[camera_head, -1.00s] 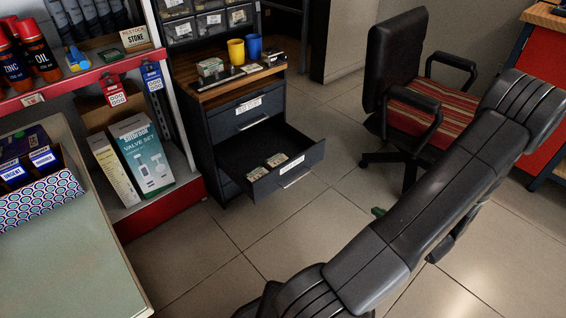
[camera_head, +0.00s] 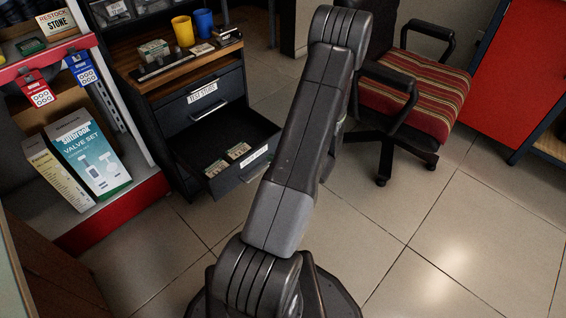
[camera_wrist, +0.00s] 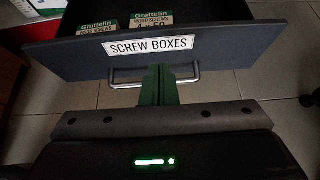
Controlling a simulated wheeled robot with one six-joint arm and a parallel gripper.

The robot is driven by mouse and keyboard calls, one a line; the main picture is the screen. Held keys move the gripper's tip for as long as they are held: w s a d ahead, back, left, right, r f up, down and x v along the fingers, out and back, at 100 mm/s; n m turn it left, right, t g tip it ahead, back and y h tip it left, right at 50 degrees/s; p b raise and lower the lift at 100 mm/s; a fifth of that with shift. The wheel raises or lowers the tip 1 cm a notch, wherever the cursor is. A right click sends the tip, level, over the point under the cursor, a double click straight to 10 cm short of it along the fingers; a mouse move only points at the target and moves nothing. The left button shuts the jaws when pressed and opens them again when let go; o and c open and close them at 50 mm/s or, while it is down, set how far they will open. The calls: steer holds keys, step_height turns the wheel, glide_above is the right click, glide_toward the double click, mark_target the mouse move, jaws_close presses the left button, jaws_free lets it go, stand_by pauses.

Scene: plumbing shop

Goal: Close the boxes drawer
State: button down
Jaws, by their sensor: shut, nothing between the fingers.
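The boxes drawer (camera_head: 229,180) is pulled out from the lower part of the dark cabinet, with small screw boxes (camera_head: 238,151) inside. In the wrist view its front panel (camera_wrist: 235,48) carries a SCREW BOXES label (camera_wrist: 151,46) and a silver handle (camera_wrist: 188,79). My gripper (camera_wrist: 158,75) is shut and empty, its green fingers together in front of the handle near its middle. I cannot tell whether they touch the handle or panel. In the head view my arm hides the gripper and the drawer's right end.
The TEST GAUGE drawer (camera_head: 203,96) above looks shut. Yellow and blue cups (camera_head: 183,31) stand on the cabinet's wooden top. A shelf with a valve set box (camera_head: 90,160) is at the left. A striped office chair (camera_head: 418,105) stands right of my arm. Floor tiles are clear at lower right.

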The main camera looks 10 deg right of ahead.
mark_target(257, 150)
steer(key=shift+w+a+f+b, duration=0.1)
steer(key=shift+w+a+b, duration=0.05)
steer(key=shift+w+a, duration=0.45)
steer(key=shift+w+a+f+b, duration=0.15)
steer(key=shift+w+a, duration=0.2)
steer(key=shift+w, duration=0.45)
steer(key=shift+w+a+b, duration=0.15)
steer(key=shift+w+a, duration=0.35)
steer(key=shift+w, duration=0.2)
steer(key=shift+w+a, duration=0.35)
steer(key=shift+w, duration=0.1)
steer(key=w+a, duration=1.3)
steer(key=w, duration=0.5)
steer(key=shift+s, duration=0.1)
